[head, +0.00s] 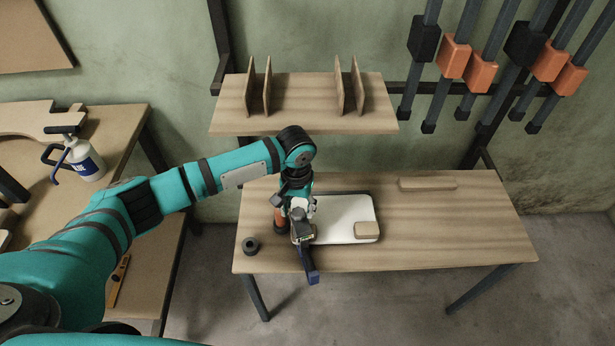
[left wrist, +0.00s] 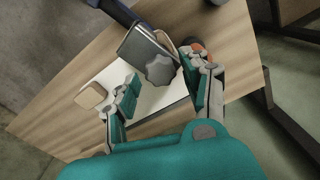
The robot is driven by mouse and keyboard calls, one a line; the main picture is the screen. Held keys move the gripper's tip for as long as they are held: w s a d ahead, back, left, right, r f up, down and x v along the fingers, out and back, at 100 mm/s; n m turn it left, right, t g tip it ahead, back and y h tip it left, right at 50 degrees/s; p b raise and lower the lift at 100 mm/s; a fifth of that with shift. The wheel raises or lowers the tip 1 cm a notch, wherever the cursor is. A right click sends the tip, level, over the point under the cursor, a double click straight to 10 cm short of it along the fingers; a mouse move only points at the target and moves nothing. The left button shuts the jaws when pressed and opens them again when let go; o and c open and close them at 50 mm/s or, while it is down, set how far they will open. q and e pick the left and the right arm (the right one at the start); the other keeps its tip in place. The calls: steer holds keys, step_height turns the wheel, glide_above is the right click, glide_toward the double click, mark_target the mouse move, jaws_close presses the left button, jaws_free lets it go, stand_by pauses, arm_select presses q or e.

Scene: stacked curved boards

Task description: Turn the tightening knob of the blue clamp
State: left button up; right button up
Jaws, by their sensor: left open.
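The blue clamp (head: 313,277) sits at the front edge of the table, beside the white board (head: 345,212). Its dark body and grey lobed tightening knob (left wrist: 160,69) show in the left wrist view. My left gripper (head: 300,207) reaches down over the clamp from above. In the left wrist view my left gripper (left wrist: 160,88) is open, one finger on each side of the knob in the picture. I cannot tell whether either finger touches the knob. My gripper partly hides the clamp in the head view. My right gripper is not in view.
A wooden block (head: 367,230) lies on the white board. An orange part (head: 280,218) stands close left of my gripper. A dark round object (head: 250,245) is near the table's left edge. The wooden table (head: 450,225) is mostly clear on the right. A shelf (head: 305,115) hangs behind.

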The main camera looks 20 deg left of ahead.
arm_select(q)
steer(key=c, duration=0.8)
steer(key=shift+r+p, duration=0.1)
steer(key=shift+p, duration=0.3)
steer(key=shift+n+p, duration=1.4)
steer(key=shift+p, duration=0.3)
steer(key=shift+n, duration=0.3)
steer(key=shift+n+p, duration=1.2)
steer(key=shift+p, duration=0.55)
steer(key=shift+n+p, duration=0.45)
steer(key=shift+n, duration=0.05)
